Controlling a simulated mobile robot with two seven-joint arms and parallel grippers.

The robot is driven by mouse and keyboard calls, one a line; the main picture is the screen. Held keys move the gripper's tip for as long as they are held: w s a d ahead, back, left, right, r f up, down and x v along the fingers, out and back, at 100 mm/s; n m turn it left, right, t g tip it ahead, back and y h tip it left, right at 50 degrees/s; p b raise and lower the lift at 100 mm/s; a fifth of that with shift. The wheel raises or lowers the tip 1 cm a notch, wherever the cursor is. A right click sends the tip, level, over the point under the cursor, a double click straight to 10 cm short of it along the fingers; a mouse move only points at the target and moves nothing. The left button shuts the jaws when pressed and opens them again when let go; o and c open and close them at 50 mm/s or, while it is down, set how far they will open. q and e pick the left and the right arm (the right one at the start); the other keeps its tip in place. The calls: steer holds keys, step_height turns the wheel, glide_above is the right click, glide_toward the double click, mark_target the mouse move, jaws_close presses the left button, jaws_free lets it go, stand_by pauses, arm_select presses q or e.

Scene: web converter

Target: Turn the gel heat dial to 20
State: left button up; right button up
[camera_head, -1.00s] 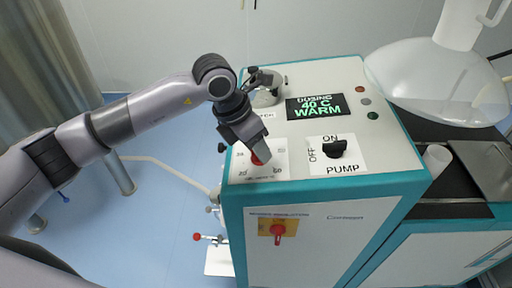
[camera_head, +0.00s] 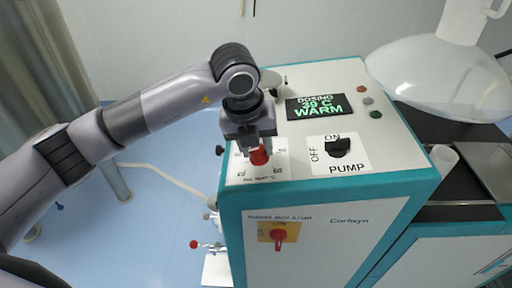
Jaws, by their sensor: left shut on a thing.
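The gel heat dial (camera_head: 260,157) is a red knob on a white scale plate (camera_head: 275,172) at the front left of the machine's top panel. Numbers ring the knob, partly covered by my gripper. My left gripper (camera_head: 259,150) points down over the dial and is shut on the red knob. The knob's pointer cannot be made out. My right gripper is not in view.
A black pump switch (camera_head: 338,148) with ON and OFF labels stands right of the dial. Small round lights (camera_head: 375,114) line the right edge. A red rotary switch (camera_head: 279,237) is on the front face. A large clear vessel (camera_head: 440,80) stands at right.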

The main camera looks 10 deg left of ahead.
mark_target(255, 154)
arm_select(q)
steer(key=shift+n, duration=1)
steer(key=shift+r+n+g+y+b, duration=0.1)
steer(key=shift+n+g+y+b, duration=0.35)
steer(key=shift+n, duration=1.45)
steer(key=o, duration=1.1)
steer(key=shift+c, duration=0.2)
steer(key=r, duration=0.3)
steer(key=s+r, duration=0.1)
steer(key=r, duration=0.3)
steer(key=shift+s, duration=0.2)
